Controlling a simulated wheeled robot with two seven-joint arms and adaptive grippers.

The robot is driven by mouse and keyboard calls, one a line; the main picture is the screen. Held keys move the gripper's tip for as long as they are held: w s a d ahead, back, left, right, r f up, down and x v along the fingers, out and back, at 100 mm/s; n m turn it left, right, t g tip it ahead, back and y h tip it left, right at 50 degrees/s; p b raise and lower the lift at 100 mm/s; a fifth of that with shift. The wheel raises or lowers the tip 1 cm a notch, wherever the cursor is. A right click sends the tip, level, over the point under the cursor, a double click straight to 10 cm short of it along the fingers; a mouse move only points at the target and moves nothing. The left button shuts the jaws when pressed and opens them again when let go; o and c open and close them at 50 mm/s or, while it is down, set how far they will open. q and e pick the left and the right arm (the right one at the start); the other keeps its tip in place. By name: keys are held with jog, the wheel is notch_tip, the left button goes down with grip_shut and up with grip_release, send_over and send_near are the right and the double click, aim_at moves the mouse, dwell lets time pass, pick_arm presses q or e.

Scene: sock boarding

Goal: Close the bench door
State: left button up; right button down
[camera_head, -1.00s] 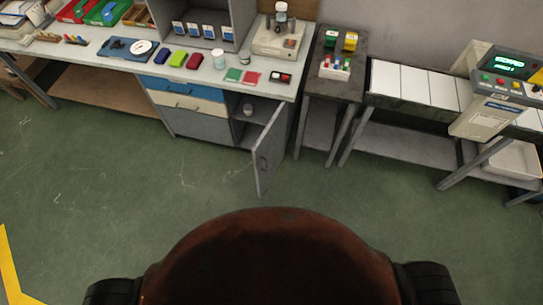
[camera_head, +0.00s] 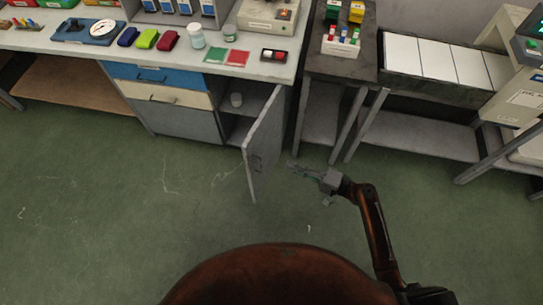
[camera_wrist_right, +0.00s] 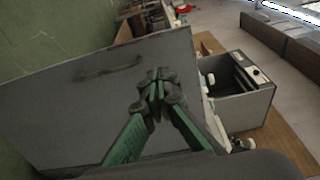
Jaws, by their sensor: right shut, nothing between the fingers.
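The bench door (camera_head: 264,145) is a grey panel standing open at the right end of the cabinet under the bench, showing a handle near its free edge. My right gripper (camera_head: 292,165) is just right of the door, shut and empty, with its fingers pointing left toward it. In the right wrist view, the shut green fingers (camera_wrist_right: 157,82) show in front of a large grey panel with a handle, which looks like the door (camera_wrist_right: 60,115). I cannot tell whether they touch it. My left gripper is not in view.
A dark side table (camera_head: 365,60) stands to the right of the cabinet. The green floor in front is clear.

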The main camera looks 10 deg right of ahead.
aim_at(251, 150)
jog(key=b+x, duration=0.1)
jog(key=x, duration=1.1)
jog(key=shift+w+a, duration=0.2)
jog(key=shift+a, duration=0.15)
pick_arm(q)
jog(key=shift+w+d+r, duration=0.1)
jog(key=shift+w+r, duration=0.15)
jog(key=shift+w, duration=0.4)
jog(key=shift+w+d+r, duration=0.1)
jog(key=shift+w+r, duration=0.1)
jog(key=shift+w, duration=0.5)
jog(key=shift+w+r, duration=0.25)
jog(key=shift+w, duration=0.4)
pick_arm(e)
jog(key=shift+w+a, duration=0.2)
jog(key=shift+a, duration=0.15)
